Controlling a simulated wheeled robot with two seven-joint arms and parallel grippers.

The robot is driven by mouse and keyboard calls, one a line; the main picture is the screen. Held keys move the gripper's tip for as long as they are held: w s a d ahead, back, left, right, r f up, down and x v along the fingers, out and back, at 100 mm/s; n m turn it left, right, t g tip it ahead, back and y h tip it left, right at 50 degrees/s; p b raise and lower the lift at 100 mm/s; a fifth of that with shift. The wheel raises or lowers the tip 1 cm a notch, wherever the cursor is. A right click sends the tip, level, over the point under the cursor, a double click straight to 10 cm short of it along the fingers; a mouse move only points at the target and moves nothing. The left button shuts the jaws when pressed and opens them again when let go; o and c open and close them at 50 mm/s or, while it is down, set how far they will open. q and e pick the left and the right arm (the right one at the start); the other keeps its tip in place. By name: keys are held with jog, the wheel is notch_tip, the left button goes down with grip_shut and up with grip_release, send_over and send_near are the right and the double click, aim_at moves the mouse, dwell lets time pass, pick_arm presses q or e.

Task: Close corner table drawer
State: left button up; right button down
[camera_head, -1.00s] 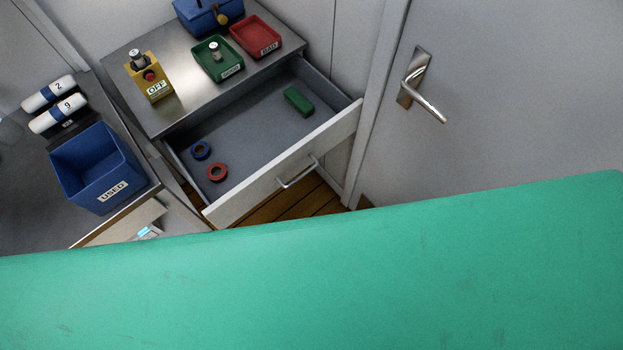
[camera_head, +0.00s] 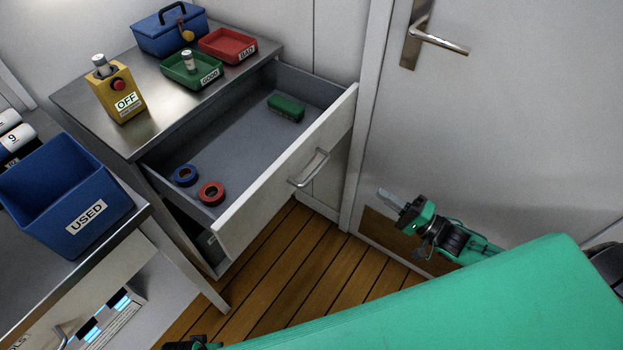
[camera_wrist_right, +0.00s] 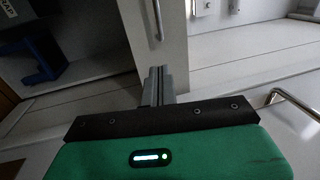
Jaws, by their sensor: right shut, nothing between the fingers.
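The corner table (camera_head: 157,97) has a metal top, and its drawer (camera_head: 235,141) is pulled well out. The drawer's white front (camera_head: 262,200) faces lower right and carries a metal bar handle (camera_head: 309,169). Inside lie a blue ring (camera_head: 185,176), a red ring (camera_head: 211,193) and a green block (camera_head: 286,107). My right gripper (camera_head: 388,199) is shut and empty, right of the drawer front and apart from it, before the door. In the right wrist view its closed fingers (camera_wrist_right: 157,84) show. A dark and green piece at the bottom edge may be part of my left arm; its jaws are not visible.
On the table stand a yellow OFF box (camera_head: 118,95), green tray (camera_head: 192,70), red tray (camera_head: 228,46) and blue case (camera_head: 170,30). A bench with a blue USED bin (camera_head: 66,195) is at left. A grey door (camera_head: 500,110) is at right. Wooden floor (camera_head: 290,265) is open below the drawer.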

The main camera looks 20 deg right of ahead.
send_near(329, 158)
jog(key=x, duration=0.5)
jog(key=shift+w+p, duration=0.15)
jog(key=shift+p, duration=0.25)
pick_arm(q)
jog(key=shift+s+a+f, duration=0.1)
jog(key=shift+s+f, duration=0.05)
jog(key=shift+f, duration=0.4)
jog(key=shift+s+f, duration=0.1)
jog(key=shift+f, duration=0.45)
pick_arm(e)
jog(key=shift+x, duration=0.75)
pick_arm(q)
jog(key=shift+w, duration=0.1)
pick_arm(e)
jog(key=shift+a+f, duration=0.1)
jog(key=shift+f, duration=0.05)
